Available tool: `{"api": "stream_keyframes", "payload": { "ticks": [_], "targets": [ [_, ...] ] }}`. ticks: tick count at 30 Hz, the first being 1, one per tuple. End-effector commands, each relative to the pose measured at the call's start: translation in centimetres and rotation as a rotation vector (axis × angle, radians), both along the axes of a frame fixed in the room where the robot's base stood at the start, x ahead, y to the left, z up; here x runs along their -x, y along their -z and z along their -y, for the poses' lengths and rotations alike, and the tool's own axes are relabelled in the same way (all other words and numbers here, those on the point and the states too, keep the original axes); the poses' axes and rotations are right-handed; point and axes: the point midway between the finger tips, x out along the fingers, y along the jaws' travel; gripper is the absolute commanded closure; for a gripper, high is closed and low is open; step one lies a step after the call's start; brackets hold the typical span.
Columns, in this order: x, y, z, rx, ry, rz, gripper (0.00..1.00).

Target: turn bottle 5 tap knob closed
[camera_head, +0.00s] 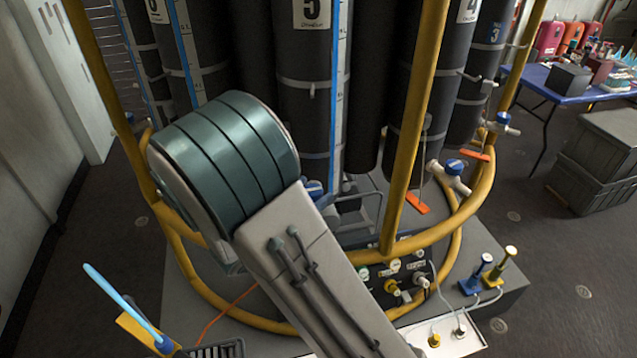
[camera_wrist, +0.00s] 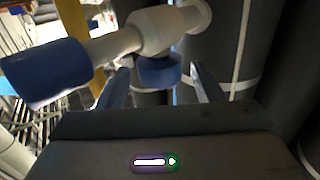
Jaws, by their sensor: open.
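Bottle 5 (camera_head: 305,95) is a tall dark cylinder with a white "5" label, standing in the rack at the top middle of the head view. My arm hides most of its tap; only a little blue (camera_head: 314,189) shows beside the arm. In the wrist view a white tap body (camera_wrist: 162,30) crosses the top, with a large blue cylindrical end (camera_wrist: 45,72) on the left. A small blue knob (camera_wrist: 158,70) hangs under the tap body. My gripper (camera_wrist: 160,80) is open, with one finger on each side of this knob. I cannot tell whether the fingers touch it. The head view hides my gripper.
Yellow rails (camera_head: 412,130) ring the bottles. Bottle 4 (camera_head: 445,60) stands to the right; another blue-knobbed tap (camera_head: 453,166) and an orange tag (camera_head: 417,202) are near it. A black valve panel (camera_head: 395,275) sits low in front. Grey crates (camera_head: 600,150) and a blue table (camera_head: 560,85) stand right.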

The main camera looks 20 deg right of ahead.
Motion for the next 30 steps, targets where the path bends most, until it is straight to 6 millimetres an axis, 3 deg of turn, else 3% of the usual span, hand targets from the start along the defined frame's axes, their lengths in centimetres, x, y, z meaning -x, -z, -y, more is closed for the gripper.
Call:
{"api": "stream_keyframes", "payload": {
  "ticks": [6,17,22,30],
  "targets": [
    [-1.4,0.0,2.1,-0.001,0.001,0.000,0.39],
    [-1.7,0.0,2.5,-0.001,-0.001,0.000,0.39],
    [-1.7,0.0,2.5,-0.001,-0.001,0.000,0.83],
    [-1.7,-0.2,2.5,-0.002,0.048,0.003,0.84]
  ]
}}
